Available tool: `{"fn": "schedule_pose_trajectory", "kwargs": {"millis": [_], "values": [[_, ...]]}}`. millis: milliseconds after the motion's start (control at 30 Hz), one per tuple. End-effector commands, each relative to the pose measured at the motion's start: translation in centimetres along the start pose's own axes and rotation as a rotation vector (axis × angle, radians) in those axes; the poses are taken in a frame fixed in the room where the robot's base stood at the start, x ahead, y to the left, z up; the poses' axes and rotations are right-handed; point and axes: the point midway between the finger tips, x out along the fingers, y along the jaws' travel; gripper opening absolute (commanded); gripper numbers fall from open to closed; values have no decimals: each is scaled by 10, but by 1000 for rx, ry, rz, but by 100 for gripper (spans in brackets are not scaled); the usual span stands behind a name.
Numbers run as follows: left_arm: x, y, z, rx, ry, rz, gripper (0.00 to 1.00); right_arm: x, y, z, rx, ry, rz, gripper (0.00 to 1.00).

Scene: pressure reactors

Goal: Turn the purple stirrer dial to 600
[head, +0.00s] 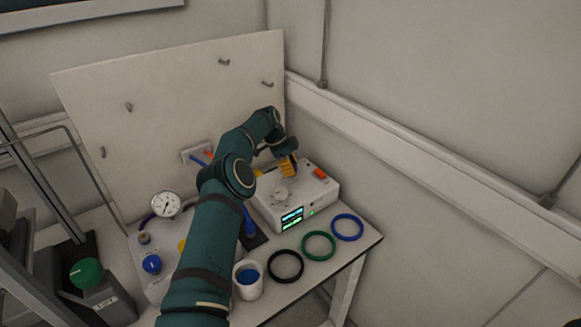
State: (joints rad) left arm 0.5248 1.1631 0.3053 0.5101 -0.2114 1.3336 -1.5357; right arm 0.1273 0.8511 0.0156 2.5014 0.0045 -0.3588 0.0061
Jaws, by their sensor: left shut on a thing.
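A white stirrer unit (327,195) stands at the back right of the bench, with a lit green-blue display (292,218) on its front. The display digits are too small to read. My left gripper (290,164) is over the unit's top, its dark fingers shut on an orange-yellow ribbed piece (287,170). I cannot make out a purple dial; the gripper and arm hide part of the unit. A pale round knob or plate (280,193) lies on the top in front of the gripper. An orange switch (320,173) is right of it. My right gripper is not in view.
Black (286,279), green (304,246) and blue (361,230) rings lie along the bench front. A white cup (236,285) with blue contents, a pressure gauge (165,204) and a blue knob (152,264) are left. A pegged board (165,100) leans behind.

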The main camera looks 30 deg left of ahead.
Motion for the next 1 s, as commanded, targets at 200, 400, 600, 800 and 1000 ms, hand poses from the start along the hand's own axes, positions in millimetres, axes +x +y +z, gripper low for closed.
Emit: {"fn": "schedule_pose_trajectory", "kwargs": {"millis": [200, 400, 600, 800, 1000], "values": [[3, 2, -2, 1, 2, 8, 7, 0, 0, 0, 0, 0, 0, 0], [3, 1, -1, 1, 2, 6, 77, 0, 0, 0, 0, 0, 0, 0], [2, 1, -1, 0, 1, 3, 77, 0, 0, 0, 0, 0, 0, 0], [-9, 0, -1, -1, 1, -1, 77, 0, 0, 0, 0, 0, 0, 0], [-41, 0, -1, 0, 1, -1, 77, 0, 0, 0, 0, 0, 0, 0]]}}
